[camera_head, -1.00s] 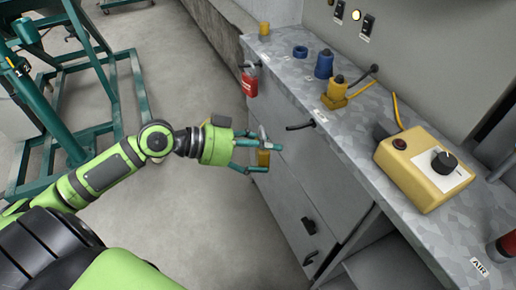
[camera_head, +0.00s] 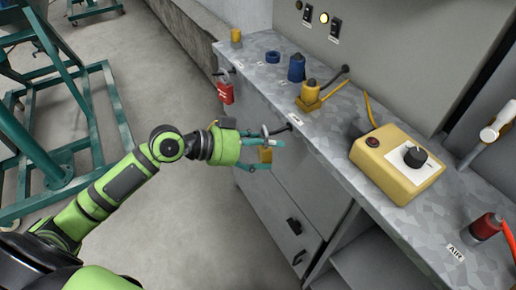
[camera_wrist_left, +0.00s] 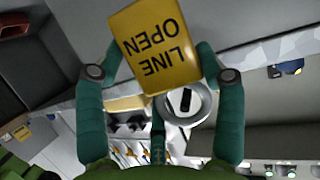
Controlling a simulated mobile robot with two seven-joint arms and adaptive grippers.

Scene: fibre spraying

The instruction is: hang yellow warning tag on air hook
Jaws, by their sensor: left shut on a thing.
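The yellow warning tag (camera_head: 265,156), marked "LINE OPEN" in the left wrist view (camera_wrist_left: 155,45), is in my left gripper (camera_head: 268,152). The green fingers (camera_wrist_left: 160,75) are shut on it, and a grey ring (camera_wrist_left: 185,105) shows beside it. A black hook (camera_head: 279,129) sticks out from the bench's front edge, just behind and right of the gripper in the head view; its label is too small to read. An AIR label (camera_head: 456,252) lies at the bench edge, lower right; no hook is visible beside it. The right gripper is not in view.
The grey bench top (camera_head: 330,135) carries a yellow control box (camera_head: 397,165), a yellow fitting (camera_head: 310,95), blue parts (camera_head: 296,67) and a red-capped fitting (camera_head: 486,226). A red tag (camera_head: 226,91) hangs at the far end. Drawers (camera_head: 283,205) lie below. The floor at left is open before a green frame.

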